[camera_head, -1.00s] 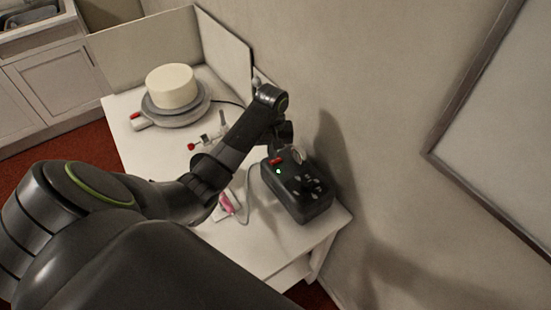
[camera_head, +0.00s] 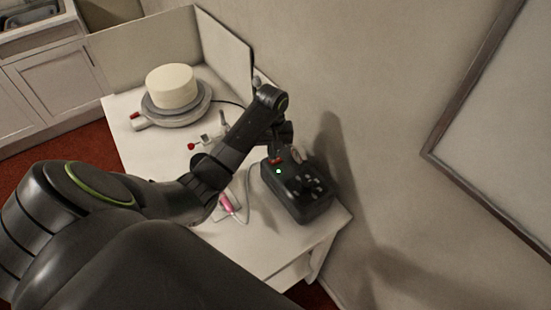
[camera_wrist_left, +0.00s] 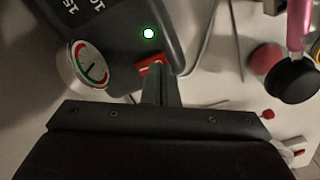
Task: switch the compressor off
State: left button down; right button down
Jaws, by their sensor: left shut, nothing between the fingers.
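The compressor (camera_head: 302,192) is a dark box at the right end of the white table. Its green light (camera_head: 278,171) is lit, and the light also shows in the left wrist view (camera_wrist_left: 148,33). A red switch (camera_wrist_left: 152,65) sits on its edge beside the light. A round gauge (camera_wrist_left: 91,65) is next to the switch. My left gripper (camera_wrist_left: 160,84) is shut and empty, its fingertips at the red switch and partly covering it. I cannot tell whether they touch. In the head view the left gripper (camera_head: 277,150) is over the compressor's far end. My right gripper is not in view.
A white cake (camera_head: 172,87) stands on a grey turntable (camera_head: 178,116) at the back left. A pink airbrush (camera_head: 227,203) lies near the compressor with a hose running to it. The wall (camera_head: 400,120) is close on the right.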

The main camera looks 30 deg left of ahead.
pick_arm(q)
jog(key=shift+s+f, duration=0.1)
jog(key=shift+f, duration=0.85)
dwell(0.3)
jog(key=shift+r+p, duration=0.9)
jog(key=shift+p, duration=0.05)
notch_tip(320, 180, up, 3)
jog(key=p, duration=0.4)
jog(key=shift+r+p, duration=1)
jog(key=shift+r, duration=0.2)
jog(key=shift+f, duration=0.1)
